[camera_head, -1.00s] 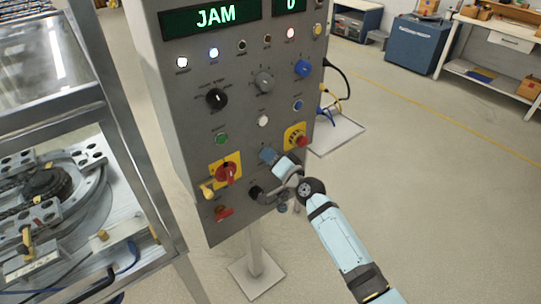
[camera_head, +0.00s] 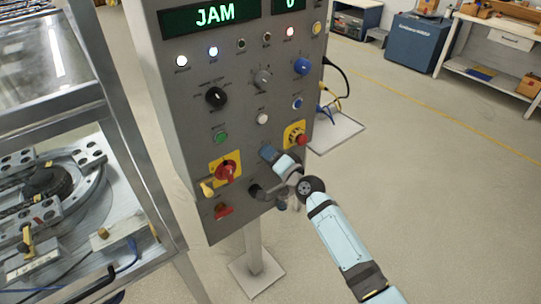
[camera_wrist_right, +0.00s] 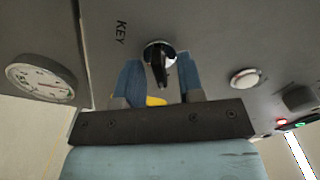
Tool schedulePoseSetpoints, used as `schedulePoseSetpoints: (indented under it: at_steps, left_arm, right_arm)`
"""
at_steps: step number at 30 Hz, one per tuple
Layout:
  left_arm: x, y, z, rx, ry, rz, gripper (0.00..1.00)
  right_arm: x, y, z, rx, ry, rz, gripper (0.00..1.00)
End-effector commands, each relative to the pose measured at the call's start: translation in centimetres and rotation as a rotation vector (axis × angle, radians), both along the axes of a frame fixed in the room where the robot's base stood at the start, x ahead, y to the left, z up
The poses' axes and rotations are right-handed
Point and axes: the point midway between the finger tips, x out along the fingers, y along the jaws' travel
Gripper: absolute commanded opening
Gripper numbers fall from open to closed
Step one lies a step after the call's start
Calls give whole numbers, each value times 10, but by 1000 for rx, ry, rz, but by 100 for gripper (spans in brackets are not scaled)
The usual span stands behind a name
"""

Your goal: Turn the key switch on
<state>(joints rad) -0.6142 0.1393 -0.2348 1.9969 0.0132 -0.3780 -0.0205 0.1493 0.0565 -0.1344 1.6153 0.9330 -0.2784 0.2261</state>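The key switch (camera_wrist_right: 160,50) shows in the right wrist view as a round silver collar with a dark key in it, beside the printed word KEY. My right gripper (camera_wrist_right: 161,78) is open, with one blue finger on each side of the key. There are visible gaps between the fingers and the key. In the head view my right gripper (camera_head: 267,153) is at the lower right of the grey control panel (camera_head: 190,130) and hides the key switch. My left gripper is not in view.
Near the gripper are a red button on a yellow plate (camera_head: 295,135) and a red rotary switch (camera_head: 228,171). A round gauge (camera_wrist_right: 41,83) and a white button (camera_wrist_right: 245,77) flank the key. The panel display (camera_head: 210,16) reads JAM. A metal-framed machine (camera_head: 60,190) stands left; open floor lies right.

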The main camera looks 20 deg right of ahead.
Motion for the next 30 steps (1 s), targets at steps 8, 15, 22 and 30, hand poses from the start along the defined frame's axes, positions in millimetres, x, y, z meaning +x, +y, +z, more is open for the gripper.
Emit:
schedulePoseSetpoints:
  at_steps: [8,15,22,30]
  left_arm:
    - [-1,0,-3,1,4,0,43]
    - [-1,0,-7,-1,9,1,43]
    - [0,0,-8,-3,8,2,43]
    - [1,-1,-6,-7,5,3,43]
  right_arm:
    - [-23,-8,-1,-2,1,0,35]
    - [-76,-27,-2,-3,1,0,35]
    - [-115,-42,-2,-2,2,0,35]
    - [-130,-47,0,0,0,0,35]
